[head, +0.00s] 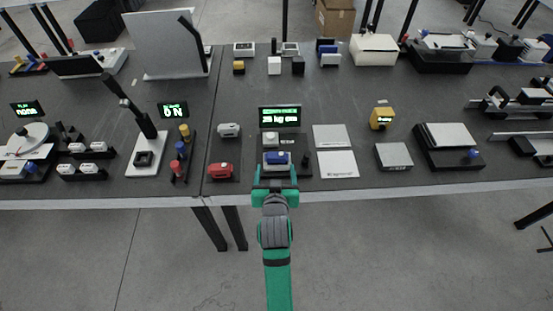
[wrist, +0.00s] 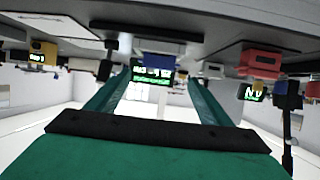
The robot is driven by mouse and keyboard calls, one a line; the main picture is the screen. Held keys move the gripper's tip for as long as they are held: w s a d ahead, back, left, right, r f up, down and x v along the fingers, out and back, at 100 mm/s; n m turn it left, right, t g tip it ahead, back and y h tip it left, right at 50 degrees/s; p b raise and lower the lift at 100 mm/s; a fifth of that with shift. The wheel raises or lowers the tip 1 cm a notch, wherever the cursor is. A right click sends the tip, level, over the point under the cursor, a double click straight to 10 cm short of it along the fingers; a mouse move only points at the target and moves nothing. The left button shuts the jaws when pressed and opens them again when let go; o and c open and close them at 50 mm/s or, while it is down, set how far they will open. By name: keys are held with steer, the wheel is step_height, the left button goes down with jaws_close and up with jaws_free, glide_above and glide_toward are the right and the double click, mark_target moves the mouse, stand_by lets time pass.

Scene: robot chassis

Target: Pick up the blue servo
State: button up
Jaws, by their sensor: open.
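The blue servo (head: 277,158) lies on the small scale in front of the lit display at the table's front edge. In the wrist view, which is upside down, the blue servo (wrist: 158,60) shows between the far ends of my fingers, beside the lit display. My gripper (head: 276,171) is green, open and empty, at the table's front edge just in front of the servo. Its two fingers (wrist: 155,82) stand apart on either side of the servo in the wrist view. I cannot tell whether they touch it.
A red servo (head: 220,171) and a white one (head: 229,130) lie left of the scale. The lit scale display (head: 280,117) stands behind the blue servo. White plates (head: 338,164) lie farther right.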

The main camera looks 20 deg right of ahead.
mark_target(277, 157)
steer(key=shift+x, duration=4)
steer(key=shift+d+r, duration=0.1)
steer(key=shift+d, duration=0.05)
steer(key=shift+c, duration=0.2)
steer(key=c, duration=0.8)
steer(key=shift+c, duration=0.5)
steer(key=shift+r, duration=0.15)
